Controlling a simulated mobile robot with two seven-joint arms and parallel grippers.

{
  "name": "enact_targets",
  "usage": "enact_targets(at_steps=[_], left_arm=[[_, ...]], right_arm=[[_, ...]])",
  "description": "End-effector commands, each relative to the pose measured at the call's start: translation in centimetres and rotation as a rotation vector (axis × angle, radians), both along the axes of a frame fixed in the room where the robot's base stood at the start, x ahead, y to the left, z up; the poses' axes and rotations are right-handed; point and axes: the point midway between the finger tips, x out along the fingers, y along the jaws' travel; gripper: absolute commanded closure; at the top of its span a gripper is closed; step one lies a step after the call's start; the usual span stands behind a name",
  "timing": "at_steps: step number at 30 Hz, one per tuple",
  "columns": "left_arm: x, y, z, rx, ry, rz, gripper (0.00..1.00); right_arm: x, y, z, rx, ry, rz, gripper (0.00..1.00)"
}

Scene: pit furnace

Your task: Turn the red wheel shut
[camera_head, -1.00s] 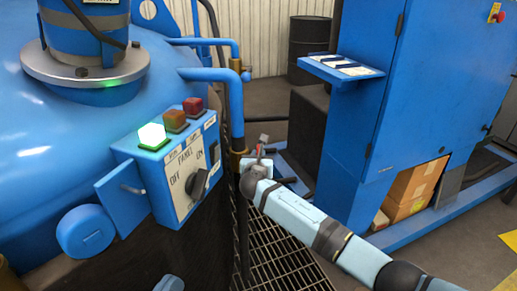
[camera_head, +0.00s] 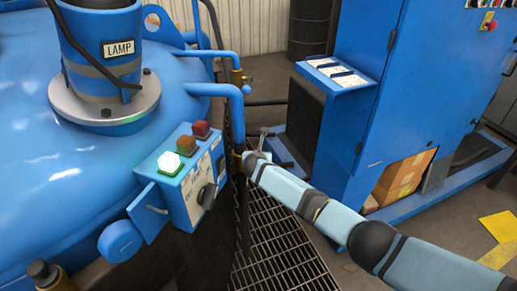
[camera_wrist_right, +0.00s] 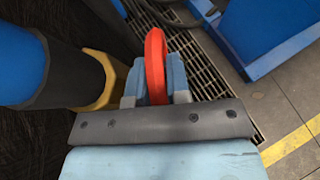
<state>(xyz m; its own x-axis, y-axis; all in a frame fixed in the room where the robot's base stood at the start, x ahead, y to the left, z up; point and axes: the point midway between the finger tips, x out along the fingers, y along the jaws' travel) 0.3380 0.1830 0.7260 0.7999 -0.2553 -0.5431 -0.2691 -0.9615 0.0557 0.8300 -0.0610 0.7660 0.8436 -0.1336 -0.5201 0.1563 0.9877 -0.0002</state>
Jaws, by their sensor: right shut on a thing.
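The red wheel (camera_wrist_right: 155,66) shows edge-on in the right wrist view, as a thin upright red rim. My right gripper (camera_wrist_right: 152,88) is shut on it, with a finger on each side of the rim. In the head view my right gripper (camera_head: 254,158) is beside the brass fitting on the blue vertical pipe (camera_head: 238,118). I cannot make out the wheel there, since the gripper and wrist cover that spot. A brass fitting (camera_wrist_right: 103,82) and thick blue pipe are close to the left of the fingers in the wrist view. My left gripper is not in view.
A blue control box (camera_head: 185,180) with a lit green lamp and a black knob is left of the right gripper, on the big blue vessel (camera_head: 60,150). A blue cabinet (camera_head: 405,100) stands to the right. Floor grating (camera_head: 275,240) lies below the arm.

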Motion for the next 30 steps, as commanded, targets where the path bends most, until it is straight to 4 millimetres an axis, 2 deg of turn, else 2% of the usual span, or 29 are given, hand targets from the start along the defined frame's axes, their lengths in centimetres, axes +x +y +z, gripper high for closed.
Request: enact_targets(at_steps=[1, 6, 22, 23, 26, 30], left_arm=[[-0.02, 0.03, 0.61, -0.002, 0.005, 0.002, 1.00], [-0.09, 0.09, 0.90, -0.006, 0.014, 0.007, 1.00], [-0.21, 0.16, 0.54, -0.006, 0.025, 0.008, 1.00], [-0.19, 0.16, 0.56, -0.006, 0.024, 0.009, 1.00], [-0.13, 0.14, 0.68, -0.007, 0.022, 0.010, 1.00], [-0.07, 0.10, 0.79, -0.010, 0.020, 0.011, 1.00]], right_arm=[[0.00, -0.03, 0.36, 0.001, 0.018, -0.001, 1.00], [0.09, -0.02, 0.15, 0.008, 0.056, -0.002, 1.00], [0.13, -0.06, -0.13, 0.011, 0.075, -0.001, 1.00], [0.13, -0.06, -0.13, 0.011, 0.075, -0.001, 0.81], [0.15, -0.06, -0.11, 0.011, 0.074, -0.001, 0.58], [0.18, -0.06, -0.06, 0.011, 0.073, -0.001, 0.57]])
